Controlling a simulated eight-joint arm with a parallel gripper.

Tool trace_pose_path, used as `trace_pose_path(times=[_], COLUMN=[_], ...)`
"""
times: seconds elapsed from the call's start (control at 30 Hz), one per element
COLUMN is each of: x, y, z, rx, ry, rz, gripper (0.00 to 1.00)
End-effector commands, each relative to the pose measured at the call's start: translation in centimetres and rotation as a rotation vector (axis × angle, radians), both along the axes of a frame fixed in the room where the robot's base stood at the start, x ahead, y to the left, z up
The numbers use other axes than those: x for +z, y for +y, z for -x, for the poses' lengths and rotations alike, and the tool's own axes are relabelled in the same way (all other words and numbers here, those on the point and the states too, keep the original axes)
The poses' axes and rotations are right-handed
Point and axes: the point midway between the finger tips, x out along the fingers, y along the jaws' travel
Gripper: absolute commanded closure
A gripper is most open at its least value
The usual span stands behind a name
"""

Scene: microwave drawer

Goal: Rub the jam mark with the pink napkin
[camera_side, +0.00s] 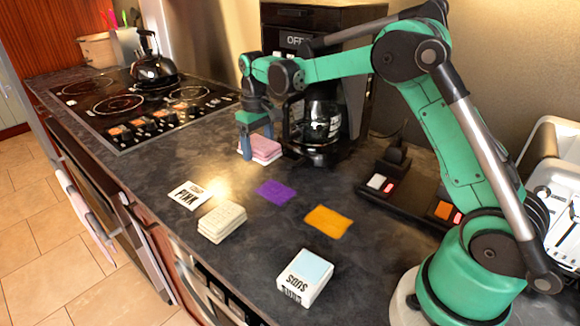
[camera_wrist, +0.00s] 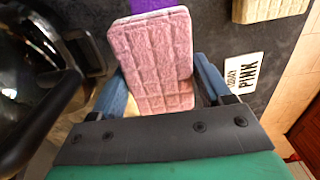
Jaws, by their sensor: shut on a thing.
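The pink napkin (camera_side: 262,149) is a thick, quilted pad at the foot of the coffee maker. My gripper (camera_side: 256,143) points down with its blue fingers on either side of the pad and is shut on it. In the wrist view the pink napkin (camera_wrist: 158,62) fills the space between the fingers. I cannot tell whether it touches the counter. A flat purple mark (camera_side: 276,192) lies on the counter in front of it, and a flat orange mark (camera_side: 328,221) lies further right. No label shows which is jam. The purple mark (camera_wrist: 150,5) also shows beyond the napkin.
A coffee maker (camera_side: 318,128) stands close behind my gripper. A white "PINK" card (camera_side: 187,194), a cream pad (camera_side: 221,222) and a "SUDS" box (camera_side: 304,277) sit toward the front. A black tray (camera_side: 400,197) is at right, the cooktop (camera_side: 140,105) at left.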

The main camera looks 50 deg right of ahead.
Motion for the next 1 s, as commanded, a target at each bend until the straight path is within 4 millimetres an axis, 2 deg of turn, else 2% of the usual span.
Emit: trace_pose_path(times=[0.43, 1.0], x=[-1.2, -6.2], y=[0.0, 0.0], z=[0.1, 0.1], rx=[0.000, 0.000], ry=[0.000, 0.000], rz=[0.000, 0.000], gripper=[0.78, 0.78])
